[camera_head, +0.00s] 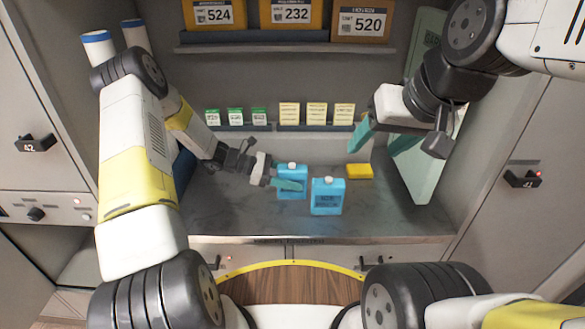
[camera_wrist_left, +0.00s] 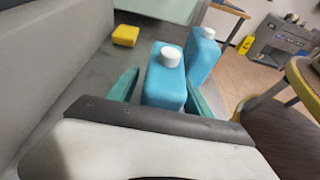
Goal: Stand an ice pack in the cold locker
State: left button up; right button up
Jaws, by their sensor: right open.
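Two blue ice packs with white caps stand upright on the grey counter: the left pack (camera_head: 292,172) and the right pack (camera_head: 327,196). My left gripper (camera_head: 283,184) is at the left pack, with one teal finger across its front. In the left wrist view, a blue pack (camera_wrist_left: 165,85) is between the two teal fingers, and the other pack (camera_wrist_left: 202,55) is just behind it. Whether the fingers press on the pack is unclear. My right gripper (camera_head: 395,140) is open and empty, raised above the counter's right side. I cannot tell which compartment is the cold locker.
A yellow block (camera_head: 359,171) lies on the counter (camera_head: 240,215) behind the packs. Small green and cream cards (camera_head: 317,113) line a low ledge, with numbered boxes (camera_head: 360,22) on the shelf above. Grey locker doors flank both sides. The front of the counter is clear.

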pick_arm(q)
grip_shut()
jog(key=shift+r, duration=0.1)
